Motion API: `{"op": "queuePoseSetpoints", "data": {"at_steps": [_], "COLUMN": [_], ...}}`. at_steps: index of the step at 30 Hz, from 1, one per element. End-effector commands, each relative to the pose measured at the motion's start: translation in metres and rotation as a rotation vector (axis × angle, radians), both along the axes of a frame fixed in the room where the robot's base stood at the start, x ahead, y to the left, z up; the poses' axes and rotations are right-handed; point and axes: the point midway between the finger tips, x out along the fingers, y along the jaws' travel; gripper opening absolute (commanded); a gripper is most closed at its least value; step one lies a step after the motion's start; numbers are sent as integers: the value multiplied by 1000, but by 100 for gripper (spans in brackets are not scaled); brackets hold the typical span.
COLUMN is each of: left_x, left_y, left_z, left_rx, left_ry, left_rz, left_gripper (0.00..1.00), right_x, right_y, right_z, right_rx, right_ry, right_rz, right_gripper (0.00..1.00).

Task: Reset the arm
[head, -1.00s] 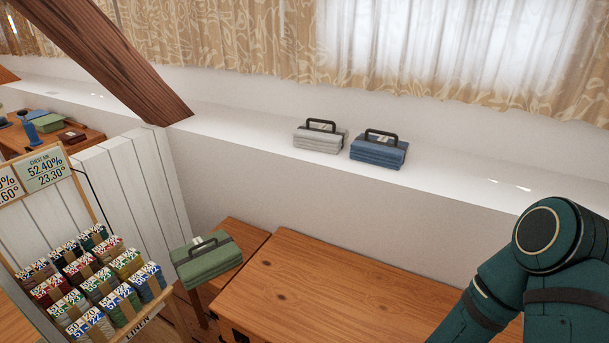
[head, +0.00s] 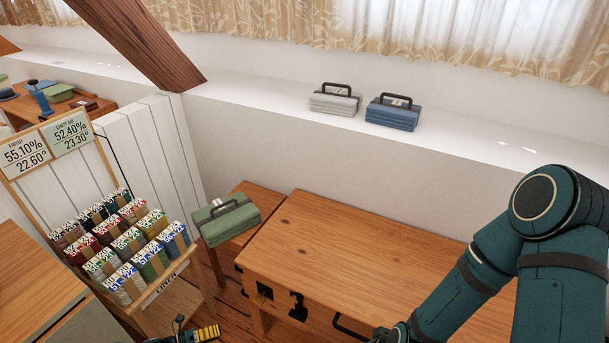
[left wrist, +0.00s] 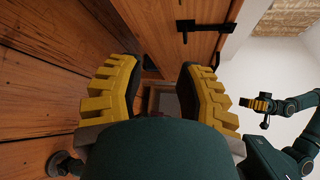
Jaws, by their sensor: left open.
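My left gripper (head: 198,333) shows only in part at the bottom edge of the head view, in front of the wooden chest. In the left wrist view the left gripper (left wrist: 160,80) is open, its two yellow-padded fingers apart with nothing held between them. My dark green right arm reaches down from the right side of the head view, over the right part of the chest. Its end is cut off by the bottom edge. In the left wrist view my right gripper (left wrist: 262,105) is small, at the right; its jaw state is unclear.
The wooden chest (head: 370,250) has a clear top. A green folded bundle (head: 228,220) lies on a small wooden table at its left. A grey bundle (head: 335,102) and a blue bundle (head: 393,115) sit on the white ledge. A thread rack (head: 130,245) stands left.

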Motion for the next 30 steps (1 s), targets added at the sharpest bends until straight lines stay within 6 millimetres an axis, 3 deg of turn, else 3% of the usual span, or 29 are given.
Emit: {"op": "queuePoseSetpoints", "data": {"at_steps": [5, 11, 20, 30], "left_x": [18, 10, -31, -96], "left_y": [-58, -118, -177, -218], "left_z": [13, 37, 98, 195], "left_rx": [257, 561, 914, 1118], "left_ry": [-128, -378, -925, -1730], "left_rz": [-268, -650, -1265, -1881], "left_gripper": [36, 36, 36, 36], "right_x": [0, 0, 0, 0], "right_y": [1, 1, 1, 1], "right_z": [0, 0, 0, 0], "right_rx": [1, 1, 1, 1], "right_ry": [0, 0, 0, 0], "right_rz": [1, 1, 1, 1], "right_gripper": [0, 0, 0, 0]}}
